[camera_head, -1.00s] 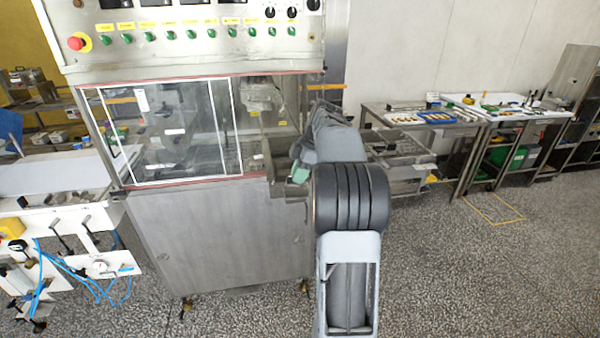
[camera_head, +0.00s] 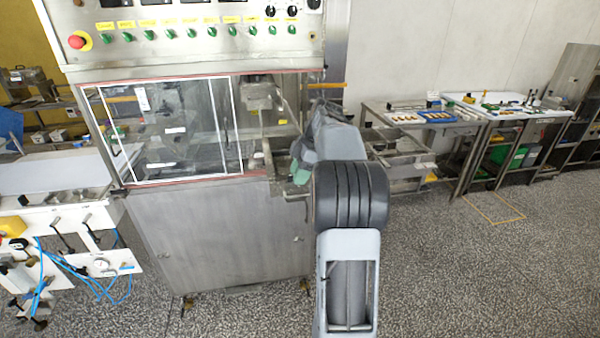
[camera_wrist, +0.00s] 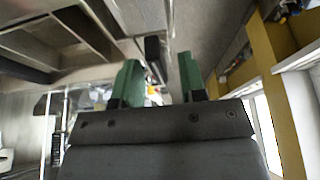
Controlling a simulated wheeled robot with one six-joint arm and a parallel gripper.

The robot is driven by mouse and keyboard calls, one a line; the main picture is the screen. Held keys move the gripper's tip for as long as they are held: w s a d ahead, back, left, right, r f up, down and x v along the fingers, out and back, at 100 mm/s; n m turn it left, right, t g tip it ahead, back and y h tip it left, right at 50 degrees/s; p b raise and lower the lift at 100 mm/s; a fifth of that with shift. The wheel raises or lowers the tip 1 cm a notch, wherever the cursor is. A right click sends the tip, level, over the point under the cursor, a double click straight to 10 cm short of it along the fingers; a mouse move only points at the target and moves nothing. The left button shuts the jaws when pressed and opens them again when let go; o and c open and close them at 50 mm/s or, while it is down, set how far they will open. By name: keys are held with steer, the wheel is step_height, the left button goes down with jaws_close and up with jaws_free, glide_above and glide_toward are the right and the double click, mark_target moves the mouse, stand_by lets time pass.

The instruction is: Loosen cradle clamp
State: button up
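My gripper (camera_wrist: 158,60) shows two green fingers in the wrist view, spread apart with a clear gap between them. A dark, upright block-like part (camera_wrist: 152,50) shows in that gap, beyond the fingers; it may be the clamp's handle, but I cannot tell for sure. No contact with either finger is visible. In the head view my gripper (camera_head: 298,172) is at the right end of the steel machine (camera_head: 220,235), low beside its opening. My arm hides much of that area, and no cradle clamp can be made out there.
A metal frame with open bays (camera_wrist: 60,45) lies close at the upper left of the wrist view. The glazed window (camera_head: 170,130) is left of my gripper. Benches with trays (camera_head: 437,117) stand at the right. Open floor (camera_head: 450,270) lies right of my arm.

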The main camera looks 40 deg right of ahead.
steer(key=shift+r, duration=0.1)
steer(key=p+v, duration=0.2)
steer(key=v, duration=1.1)
steer(key=shift+r, duration=0.35)
steer(key=shift+d, duration=0.1)
